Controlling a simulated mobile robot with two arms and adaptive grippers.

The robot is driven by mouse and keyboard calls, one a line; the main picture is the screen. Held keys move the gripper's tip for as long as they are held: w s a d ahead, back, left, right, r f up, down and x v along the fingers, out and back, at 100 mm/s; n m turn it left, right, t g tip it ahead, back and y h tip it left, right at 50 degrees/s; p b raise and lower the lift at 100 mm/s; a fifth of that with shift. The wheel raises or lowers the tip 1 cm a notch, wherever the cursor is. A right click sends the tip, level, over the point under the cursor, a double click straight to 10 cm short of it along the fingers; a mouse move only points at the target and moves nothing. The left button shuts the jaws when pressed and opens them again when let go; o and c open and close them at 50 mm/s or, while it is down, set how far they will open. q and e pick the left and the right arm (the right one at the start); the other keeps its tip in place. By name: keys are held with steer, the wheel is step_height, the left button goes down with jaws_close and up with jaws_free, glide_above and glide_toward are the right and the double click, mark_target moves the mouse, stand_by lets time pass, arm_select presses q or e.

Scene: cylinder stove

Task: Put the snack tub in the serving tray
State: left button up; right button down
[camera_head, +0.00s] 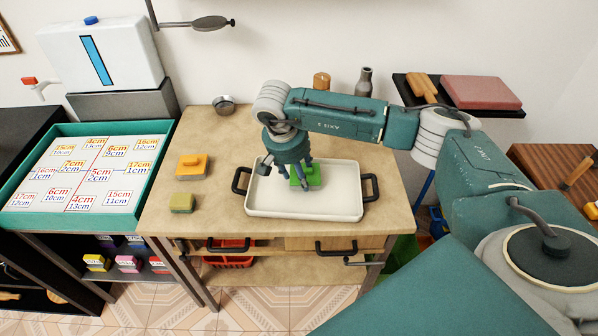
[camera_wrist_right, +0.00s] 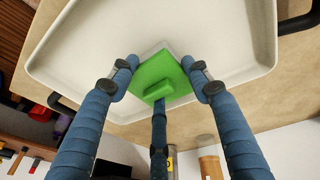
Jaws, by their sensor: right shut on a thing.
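The snack tub appears to be the green box-shaped thing (camera_head: 306,177) inside the outline of the white serving tray (camera_head: 300,208). The tray lies on the wooden table and has dark handles at both ends. My right gripper (camera_head: 288,172) reaches down over the tray and is shut on the green tub. In the right wrist view, its blue fingers (camera_wrist_right: 163,75) surround the green tub (camera_wrist_right: 163,72), with the white tray (camera_wrist_right: 90,50) behind it. I cannot tell whether the tub touches the tray floor. My left gripper is not in view.
An orange block (camera_head: 192,166) and an olive-green block (camera_head: 183,202) sit left of the tray. A metal bowl (camera_head: 224,104), a brown jar (camera_head: 321,81) and a grey bottle (camera_head: 364,82) stand along the back. The table's front left is clear.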

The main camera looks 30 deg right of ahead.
steer(key=shift+f, duration=0.15)
steer(key=c, duration=0.9)
jaws_free()
steer(key=shift+o, duration=0.3)
steer(key=shift+a+r, duration=0.1)
steer(key=shift+r, duration=0.25)
steer(key=b+v, duration=0.2)
steer(key=v, duration=0.9)
steer(key=shift+r, duration=0.35)
steer(key=shift+s+a, duration=0.1)
steer(key=shift+a, duration=0.05)
